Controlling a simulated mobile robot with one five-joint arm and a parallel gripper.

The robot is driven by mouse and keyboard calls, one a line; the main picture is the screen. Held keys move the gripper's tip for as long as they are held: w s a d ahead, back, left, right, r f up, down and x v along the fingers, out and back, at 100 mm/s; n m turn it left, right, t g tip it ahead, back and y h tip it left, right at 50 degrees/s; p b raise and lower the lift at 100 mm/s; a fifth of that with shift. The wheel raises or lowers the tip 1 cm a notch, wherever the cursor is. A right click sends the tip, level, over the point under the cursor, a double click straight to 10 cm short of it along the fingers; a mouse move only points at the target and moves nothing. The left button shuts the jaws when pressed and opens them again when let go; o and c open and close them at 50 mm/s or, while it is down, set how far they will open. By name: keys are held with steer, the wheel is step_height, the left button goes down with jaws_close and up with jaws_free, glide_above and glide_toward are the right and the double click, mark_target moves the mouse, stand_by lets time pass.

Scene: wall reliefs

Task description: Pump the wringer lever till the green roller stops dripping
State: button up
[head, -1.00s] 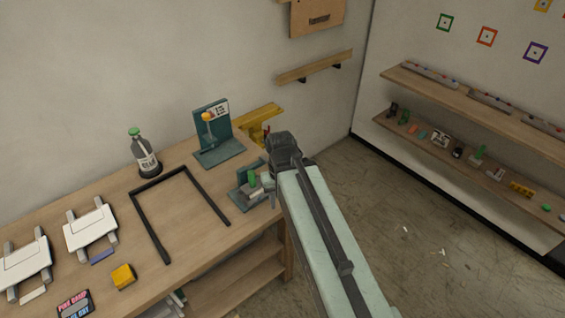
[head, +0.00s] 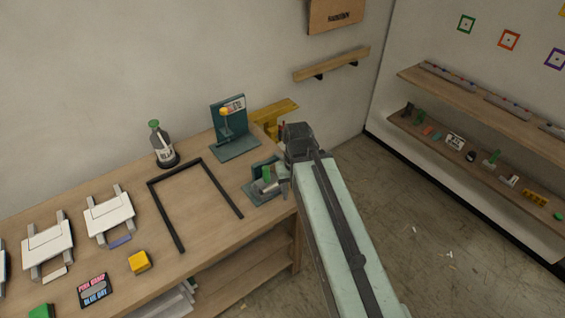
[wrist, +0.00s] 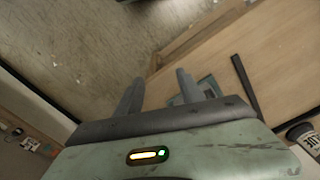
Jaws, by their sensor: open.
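A small teal device with a green roller (head: 267,174) and a grey cylinder beside it stands near the right end of the wooden bench. I take it for the wringer. Behind it is a teal stand (head: 236,151) with a white label and an orange-knobbed stick (head: 224,112); I cannot tell which part is the wringer lever. No drips are visible at this size. My gripper (head: 284,184) is beside the device's right side, with its tips partly hidden by my arm. In the wrist view my gripper (wrist: 158,88) has its fingers apart with nothing between them; a teal piece (wrist: 208,86) shows behind the right finger.
A black frame (head: 163,214) lies on the bench (head: 205,225), with a dark bottle (head: 163,146) behind it. A yellow block (head: 139,262) and white trays (head: 108,213) are at left. Wall shelves (head: 490,115) stand at right, with open floor before them.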

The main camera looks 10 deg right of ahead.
jaws_close()
steer(key=shift+d+f, duration=0.1)
stand_by(1.6)
